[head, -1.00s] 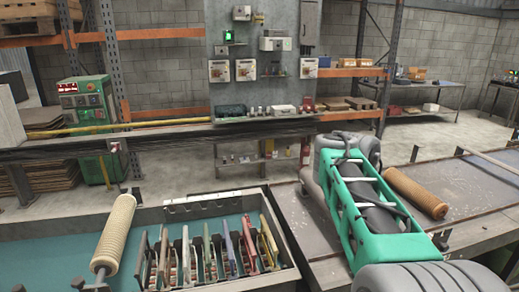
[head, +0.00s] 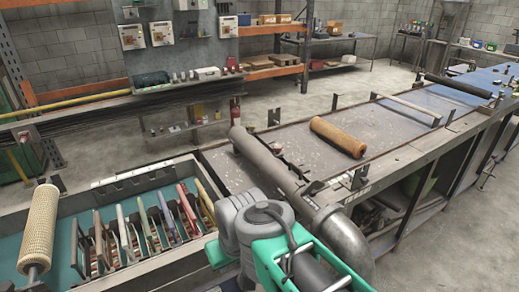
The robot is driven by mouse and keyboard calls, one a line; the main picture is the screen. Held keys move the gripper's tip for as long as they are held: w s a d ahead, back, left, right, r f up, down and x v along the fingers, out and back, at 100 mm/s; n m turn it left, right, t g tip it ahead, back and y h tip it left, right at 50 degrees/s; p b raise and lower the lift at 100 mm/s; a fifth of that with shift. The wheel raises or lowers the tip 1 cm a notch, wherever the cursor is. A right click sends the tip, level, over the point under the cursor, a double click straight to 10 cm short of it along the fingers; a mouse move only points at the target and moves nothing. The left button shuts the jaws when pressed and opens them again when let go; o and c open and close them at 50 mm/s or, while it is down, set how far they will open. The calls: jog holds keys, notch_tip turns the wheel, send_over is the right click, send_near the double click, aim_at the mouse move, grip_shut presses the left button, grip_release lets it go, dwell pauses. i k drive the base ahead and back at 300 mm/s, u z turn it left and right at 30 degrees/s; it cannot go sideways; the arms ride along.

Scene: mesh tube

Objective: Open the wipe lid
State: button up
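I cannot make out a wipe container or its lid in the head view; small items on the far shelves and benches are too small to tell. My arm, with grey joints and a green link, reaches up from the bottom centre. My gripper cannot be seen, so I cannot tell what it holds or touches.
A tan ribbed roller (head: 338,137) lies on the grey bench (head: 240,178). A grey pipe (head: 268,160) with an elbow crosses the bench near my arm. At left, a teal-floored tray (head: 62,278) holds a mesh roller (head: 38,232) and several upright slats (head: 123,232). Concrete floor lies behind.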

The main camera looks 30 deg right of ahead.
aim_at(282, 176)
jog(key=u, duration=1.55)
jog(key=k, duration=0.7)
jog(key=z, duration=0.6)
jog(key=i, duration=0.95)
